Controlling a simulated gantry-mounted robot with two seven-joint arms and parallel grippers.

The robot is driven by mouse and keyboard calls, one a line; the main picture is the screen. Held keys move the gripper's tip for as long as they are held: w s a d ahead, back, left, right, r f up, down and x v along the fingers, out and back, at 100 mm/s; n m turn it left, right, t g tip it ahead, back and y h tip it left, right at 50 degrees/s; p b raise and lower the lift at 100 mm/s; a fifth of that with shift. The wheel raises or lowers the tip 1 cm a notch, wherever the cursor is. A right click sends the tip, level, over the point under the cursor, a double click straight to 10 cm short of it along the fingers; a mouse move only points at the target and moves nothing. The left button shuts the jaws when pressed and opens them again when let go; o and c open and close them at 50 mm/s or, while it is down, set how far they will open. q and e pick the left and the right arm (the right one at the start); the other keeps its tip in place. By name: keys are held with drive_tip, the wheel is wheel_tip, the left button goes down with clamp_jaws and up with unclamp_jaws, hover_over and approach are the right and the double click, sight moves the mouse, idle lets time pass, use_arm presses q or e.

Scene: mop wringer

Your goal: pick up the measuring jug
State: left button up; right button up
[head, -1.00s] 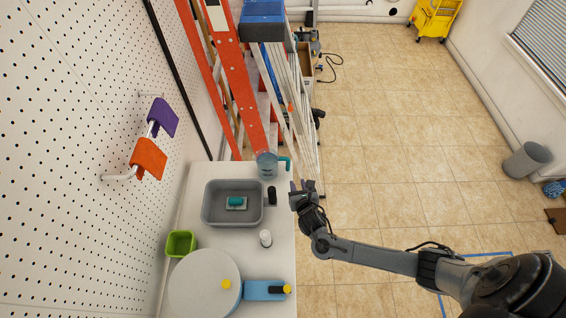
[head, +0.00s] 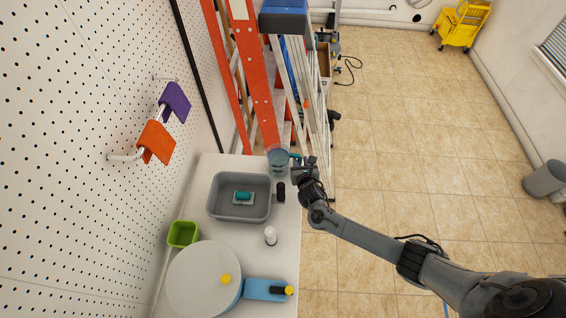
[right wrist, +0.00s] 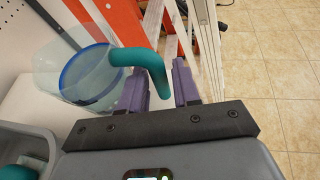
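The measuring jug (head: 278,163) is clear with a blue rim and a teal handle. It stands at the far right corner of the white table. In the right wrist view the jug (right wrist: 75,75) is at the left, and its teal handle (right wrist: 148,65) reaches toward my fingers. My right gripper (head: 304,163) is just right of the jug, at the handle. In the right wrist view its two purple fingers (right wrist: 160,90) are apart, with the handle's free end showing between them. I cannot tell whether they touch it. My left gripper is not in view.
On the white table (head: 217,165) are a grey basin (head: 222,212) with a teal-topped item inside, a black item (head: 281,192), a white bottle (head: 271,236), a green container (head: 183,234) and a round grey lid (head: 200,280). Ladders (head: 258,90) stand close behind the jug.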

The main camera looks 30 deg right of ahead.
drive_tip(key=shift+b+x, duration=0.3)
drive_tip(key=shift+x, duration=1.35)
drive_tip(key=shift+a+f, duration=0.1)
drive_tip(key=shift+a, duration=0.05)
drive_tip(key=shift+c, duration=0.2)
clamp_jaws()
